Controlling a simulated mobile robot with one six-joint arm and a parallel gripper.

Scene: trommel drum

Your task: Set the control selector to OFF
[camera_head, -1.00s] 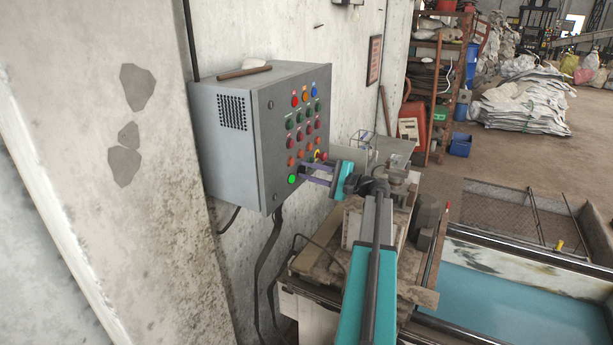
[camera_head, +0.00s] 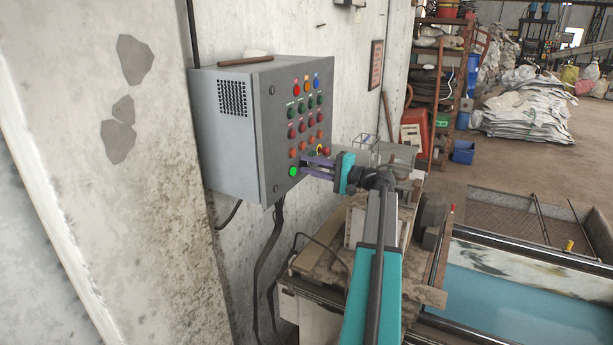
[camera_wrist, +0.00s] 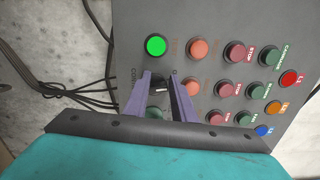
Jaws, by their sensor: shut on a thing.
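The control selector (camera_wrist: 162,88) is a small dark knob with a pale mark, partly hidden between my fingers in the wrist view. It sits on the grey control box (camera_head: 228,143), beside the lit green button (camera_wrist: 156,46). The green button also shows low on the box front in the head view (camera_head: 293,171). My gripper (camera_wrist: 161,78) has its two purple fingers on either side of the selector, shut on it. In the head view my gripper (camera_head: 303,168) reaches the lower part of the panel from the right, and I cannot make out the selector there. Its pointer direction is unclear.
Rows of red, green, orange and blue buttons cover the panel close to my fingers, such as an orange one (camera_wrist: 197,48). A red mushroom button with a yellow ring (camera_head: 325,152) is just above my gripper. Dark cables (camera_head: 268,255) hang below the box.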

